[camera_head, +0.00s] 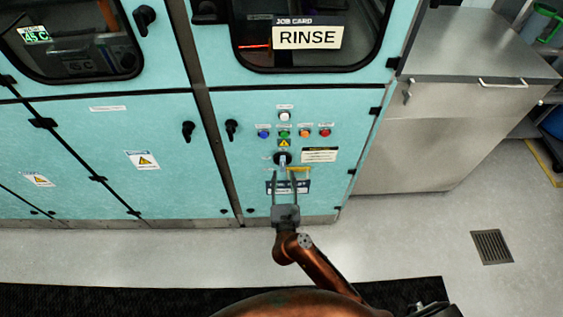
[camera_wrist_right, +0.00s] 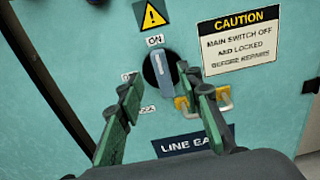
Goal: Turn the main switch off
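The main switch (camera_head: 283,159) is a black round knob with a grey handle on the teal panel. In the right wrist view the switch (camera_wrist_right: 160,72) has its handle near upright, its upper end toward the ON label (camera_wrist_right: 155,41). A label left of the knob is partly hidden by a finger. My right gripper (camera_head: 284,181) is open and empty in front of the panel, just below the knob. In the right wrist view its fingertips (camera_wrist_right: 167,91) lie either side of the handle's lower end; contact cannot be told. My left gripper is out of view.
Coloured buttons (camera_head: 284,134) sit above the switch. A dark label plate (camera_wrist_right: 192,140) is below. A steel cabinet (camera_head: 430,140) stands right; the floor before the panel is clear.

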